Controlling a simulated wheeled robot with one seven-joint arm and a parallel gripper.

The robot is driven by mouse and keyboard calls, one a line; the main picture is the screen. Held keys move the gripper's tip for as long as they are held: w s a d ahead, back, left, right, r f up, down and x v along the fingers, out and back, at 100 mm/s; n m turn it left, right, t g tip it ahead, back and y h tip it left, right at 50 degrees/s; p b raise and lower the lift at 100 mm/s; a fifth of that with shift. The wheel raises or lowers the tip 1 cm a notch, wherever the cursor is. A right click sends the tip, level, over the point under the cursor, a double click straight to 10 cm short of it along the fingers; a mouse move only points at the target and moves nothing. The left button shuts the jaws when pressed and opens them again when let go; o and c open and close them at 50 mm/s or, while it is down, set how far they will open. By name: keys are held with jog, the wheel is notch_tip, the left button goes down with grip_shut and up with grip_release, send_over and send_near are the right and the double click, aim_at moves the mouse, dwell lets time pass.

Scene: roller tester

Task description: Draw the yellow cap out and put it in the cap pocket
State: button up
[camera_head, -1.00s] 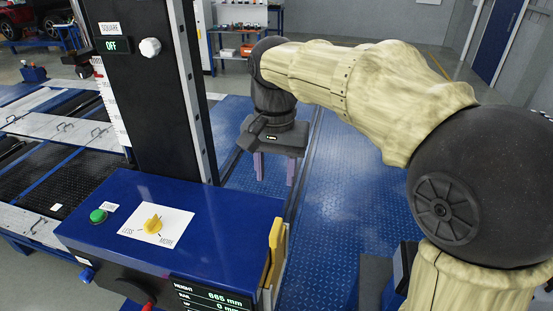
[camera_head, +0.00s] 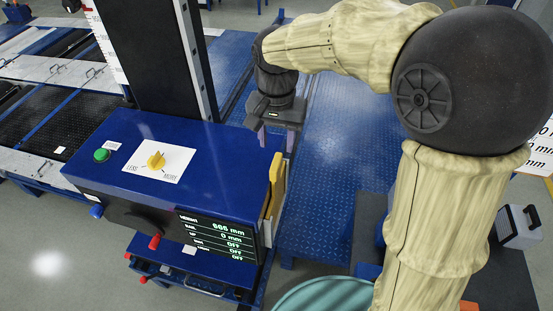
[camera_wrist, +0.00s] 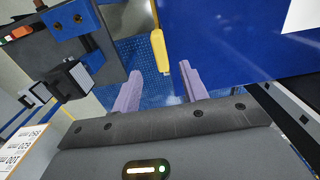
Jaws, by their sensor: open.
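A yellow upright piece (camera_head: 275,187) is on the right end of the blue control box (camera_head: 125,135). It also shows in the wrist view (camera_wrist: 160,50), rounded at its lower end, just above the gap between my fingertips. I cannot tell whether it is the yellow cap. A yellow knob (camera_head: 156,160) stands on a white LESS/MORE plate on the box top. My gripper (camera_head: 276,138) is beyond the box's right end, fingers pointing down. In the wrist view its two lilac fingers (camera_wrist: 160,85) are apart with nothing between them. I cannot make out the cap pocket.
A dark column (camera_head: 150,60) rises behind the box. A display (camera_head: 218,238) and a red knob (camera_head: 154,242) are on the box front. Blue tread plate (camera_head: 335,150) lies right of the box. A teal round top (camera_head: 325,295) is at the bottom. A white case (camera_head: 518,228) stands far right.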

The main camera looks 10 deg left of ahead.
aim_at(277, 161)
notch_tip(277, 161, down, 8)
jog(key=shift+f+p, duration=0.2)
jog(key=shift+p, duration=0.5)
jog(key=shift+s, duration=0.15)
jog(key=shift+c, duration=0.6)
grip_shut()
jog(key=shift+r+p, duration=0.55)
jog(key=shift+r, duration=0.15)
jog(key=c, duration=0.6)
grip_release()
grip_shut()
